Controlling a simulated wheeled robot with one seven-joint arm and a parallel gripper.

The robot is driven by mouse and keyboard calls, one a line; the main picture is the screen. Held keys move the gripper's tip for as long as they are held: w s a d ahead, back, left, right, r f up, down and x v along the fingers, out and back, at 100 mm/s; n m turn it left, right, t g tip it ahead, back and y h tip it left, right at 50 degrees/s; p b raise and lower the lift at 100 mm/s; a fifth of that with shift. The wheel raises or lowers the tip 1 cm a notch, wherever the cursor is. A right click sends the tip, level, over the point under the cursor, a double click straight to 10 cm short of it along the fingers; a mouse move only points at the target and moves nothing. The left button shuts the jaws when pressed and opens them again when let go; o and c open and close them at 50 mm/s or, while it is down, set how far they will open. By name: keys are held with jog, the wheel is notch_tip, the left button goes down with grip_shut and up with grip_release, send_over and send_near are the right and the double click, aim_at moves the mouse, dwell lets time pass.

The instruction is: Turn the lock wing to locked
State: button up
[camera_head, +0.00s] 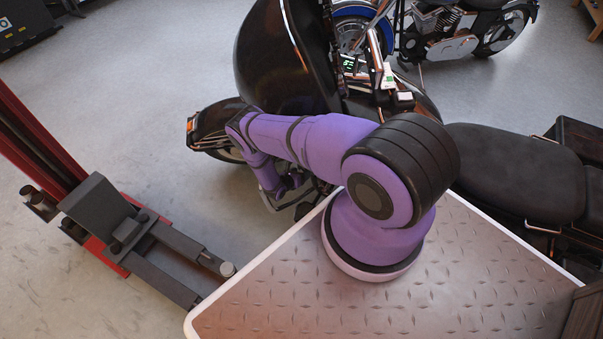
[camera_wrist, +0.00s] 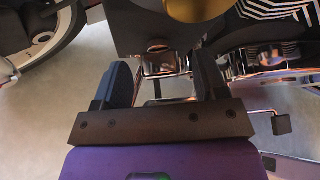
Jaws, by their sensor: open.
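In the wrist view my gripper (camera_wrist: 165,75) is open, its two dark blue fingers apart with nothing between their tips. Beyond the fingertips is a dark panel (camera_wrist: 130,25) with small pale letters, of which "LO" can be read. A small rounded brownish part (camera_wrist: 158,45) sits at the panel's lower edge, roughly between the fingertips and apart from them. It may be the lock wing, but its shape and turn position cannot be made out. In the head view my purple arm reaches down beside the black motorcycle (camera_head: 280,60), and the gripper cannot be made out there.
Chrome parts (camera_wrist: 165,68) and a striped round part (camera_wrist: 280,8) lie close around the fingers. A wheel (camera_wrist: 45,35) is at left. A red lift post (camera_head: 45,140) with a dark arm stands left in the head view. Another motorcycle (camera_head: 450,35) stands behind.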

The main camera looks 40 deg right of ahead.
jog(key=shift+w+d+f, duration=0.1)
jog(key=shift+d+f, duration=0.1)
jog(key=shift+d, duration=0.25)
jog(key=c, duration=0.9)
jog(key=shift+n+g+h, duration=0.3)
jog(key=shift+n+g, duration=0.2)
jog(key=o, duration=0.9)
